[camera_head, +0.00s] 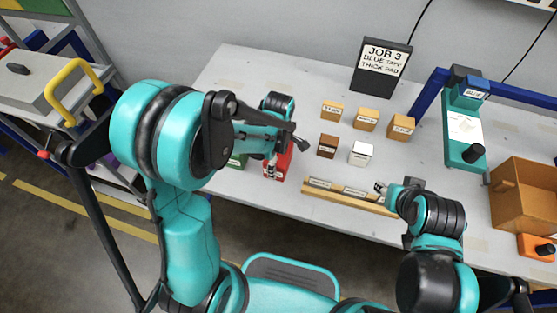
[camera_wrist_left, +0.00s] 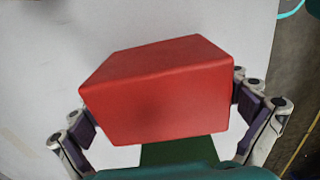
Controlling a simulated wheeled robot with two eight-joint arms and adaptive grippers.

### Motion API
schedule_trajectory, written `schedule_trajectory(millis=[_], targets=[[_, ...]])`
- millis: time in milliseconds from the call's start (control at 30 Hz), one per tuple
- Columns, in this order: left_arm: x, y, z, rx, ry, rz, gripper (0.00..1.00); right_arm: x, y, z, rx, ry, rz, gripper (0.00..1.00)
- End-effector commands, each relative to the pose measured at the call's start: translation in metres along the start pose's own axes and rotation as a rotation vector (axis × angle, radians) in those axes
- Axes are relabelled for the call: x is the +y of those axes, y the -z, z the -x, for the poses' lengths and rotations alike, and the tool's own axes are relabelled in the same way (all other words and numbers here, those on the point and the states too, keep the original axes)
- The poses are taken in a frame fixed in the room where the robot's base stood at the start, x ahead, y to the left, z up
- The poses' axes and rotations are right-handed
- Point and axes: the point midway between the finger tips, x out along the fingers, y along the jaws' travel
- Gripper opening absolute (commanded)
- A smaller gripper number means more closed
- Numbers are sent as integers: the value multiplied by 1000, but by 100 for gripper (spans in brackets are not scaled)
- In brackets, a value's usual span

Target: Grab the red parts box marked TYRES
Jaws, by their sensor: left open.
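A red box (camera_head: 283,163) stands on the table near its front edge, partly hidden by my left arm in the head view. No TYRES marking is readable on it. The red box (camera_wrist_left: 160,90) fills the middle of the left wrist view. My left gripper (camera_head: 276,158) is at the box, and its fingers (camera_wrist_left: 163,112) are open, one on each side of it. My right gripper (camera_head: 382,189) is over the wooden rail, small and partly turned away, so its opening does not show clearly.
A green box (camera_head: 237,160) stands just left of the red one, partly behind my arm. Several small labelled blocks (camera_head: 366,119), a JOB 3 sign (camera_head: 382,66), a teal device (camera_head: 464,125) and a brown open box (camera_head: 525,195) are further right. A wooden rail (camera_head: 345,195) lies along the front edge.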

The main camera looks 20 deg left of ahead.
Motion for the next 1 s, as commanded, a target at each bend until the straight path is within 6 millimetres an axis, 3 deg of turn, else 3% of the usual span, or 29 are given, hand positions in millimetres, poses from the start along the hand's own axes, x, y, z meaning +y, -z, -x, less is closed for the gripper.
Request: schedule_trajectory(millis=[100,267,667,933,1000], targets=[[0,0,2,0,0,0,97,0,1,1,0,0,0,40],[0,0,2,0,0,0,57,0,1,1,0,0,0,40],[0,0,8,0,0,0,56,0,3,4,0,0,0,40],[0,0,48,0,0,0,56,0,16,22,0,0,0,40],[-2,-16,55,0,0,-7,56,0,18,25,0,0,0,40]])
